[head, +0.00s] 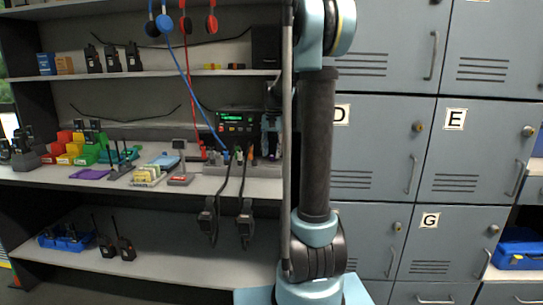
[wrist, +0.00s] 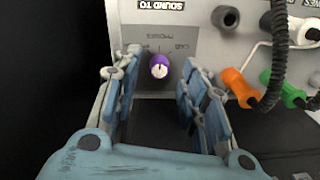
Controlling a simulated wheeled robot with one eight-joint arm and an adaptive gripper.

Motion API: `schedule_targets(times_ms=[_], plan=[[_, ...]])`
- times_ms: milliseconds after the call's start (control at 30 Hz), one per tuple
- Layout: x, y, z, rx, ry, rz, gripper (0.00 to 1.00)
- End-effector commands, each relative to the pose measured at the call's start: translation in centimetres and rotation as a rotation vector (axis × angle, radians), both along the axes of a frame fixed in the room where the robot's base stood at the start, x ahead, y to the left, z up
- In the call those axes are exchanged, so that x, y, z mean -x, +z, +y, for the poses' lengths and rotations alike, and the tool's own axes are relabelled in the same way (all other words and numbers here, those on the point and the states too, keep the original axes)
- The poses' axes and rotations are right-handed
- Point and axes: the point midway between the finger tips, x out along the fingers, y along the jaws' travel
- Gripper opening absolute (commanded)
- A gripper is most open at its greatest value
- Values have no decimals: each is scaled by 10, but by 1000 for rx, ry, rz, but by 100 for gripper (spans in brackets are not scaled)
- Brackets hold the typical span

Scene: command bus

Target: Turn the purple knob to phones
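The purple knob (wrist: 159,66) sits on a grey panel (wrist: 205,55) in the wrist view, with a small white mark on its face. The panel lettering appears upside down: "SOUND TO" on a dark label, with "PHONES" and "CAB" around the knob. My gripper (wrist: 158,75) is open, one finger on each side of the knob, with visible gaps and nothing held. Whether the fingertips reach the knob's depth I cannot tell. In the head view my arm partly hides the panel area, and I cannot make out the knob there.
In the wrist view an orange plug (wrist: 240,87), a green plug (wrist: 288,95) and a white plug (wrist: 295,30) with cables stand right of my gripper. In the head view a black radio unit (head: 237,124) sits on the shelf, handsets hang below, and grey lockers (head: 378,150) stand right.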

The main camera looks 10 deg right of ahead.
Motion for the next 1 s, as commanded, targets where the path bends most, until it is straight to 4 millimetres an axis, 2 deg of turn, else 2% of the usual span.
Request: schedule_targets(times_ms=[300, 500, 700, 1000], plan=[[1, 57, -2, 0, 0, 1, 39], [1, 87, -2, 0, 0, 1, 39], [1, 101, -3, 0, 0, 1, 39], [1, 103, -3, 0, 0, 1, 39]])
